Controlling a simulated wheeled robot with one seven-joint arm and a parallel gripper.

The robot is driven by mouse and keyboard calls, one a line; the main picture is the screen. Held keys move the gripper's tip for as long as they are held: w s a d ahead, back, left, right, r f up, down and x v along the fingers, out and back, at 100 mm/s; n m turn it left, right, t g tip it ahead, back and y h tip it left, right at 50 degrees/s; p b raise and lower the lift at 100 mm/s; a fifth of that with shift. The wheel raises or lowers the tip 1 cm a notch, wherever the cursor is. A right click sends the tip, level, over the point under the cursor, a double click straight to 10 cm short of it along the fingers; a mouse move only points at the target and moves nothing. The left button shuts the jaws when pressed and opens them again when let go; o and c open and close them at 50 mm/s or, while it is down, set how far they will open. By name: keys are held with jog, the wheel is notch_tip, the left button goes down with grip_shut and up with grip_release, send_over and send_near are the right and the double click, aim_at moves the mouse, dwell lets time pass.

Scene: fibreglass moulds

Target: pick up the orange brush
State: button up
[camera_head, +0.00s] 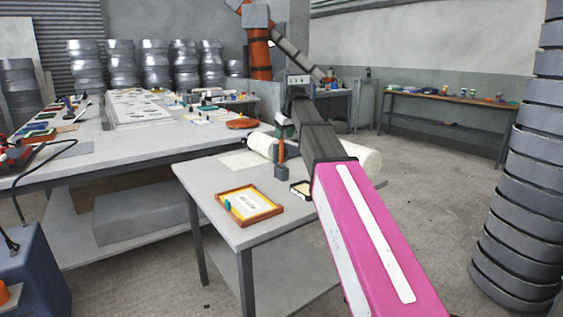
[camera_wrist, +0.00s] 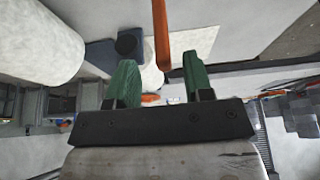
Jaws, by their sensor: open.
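The orange brush (camera_head: 281,151) stands upright at a dark block (camera_head: 282,172) on the small grey table (camera_head: 236,220). Its brush end cannot be made out. My gripper (camera_head: 284,129) is at the brush's upper part in the head view, partly hidden by my own arm. In the wrist view my gripper (camera_wrist: 157,72) is open, with green fingers wide apart. The orange brush (camera_wrist: 161,35) shows as a long orange strip between the fingers in the picture, apart from both. I cannot tell how deep it lies between them.
A white roll (camera_head: 365,160) lies at the small table's back, partly behind my arm. A long cluttered table (camera_head: 110,142) stands left. The floor (camera_head: 430,200) right of my arm is clear.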

aim_at(280, 144)
jog(key=x, duration=0.5)
jog(key=shift+w+a, duration=0.1)
jog(key=shift+a, duration=0.2)
grip_shut()
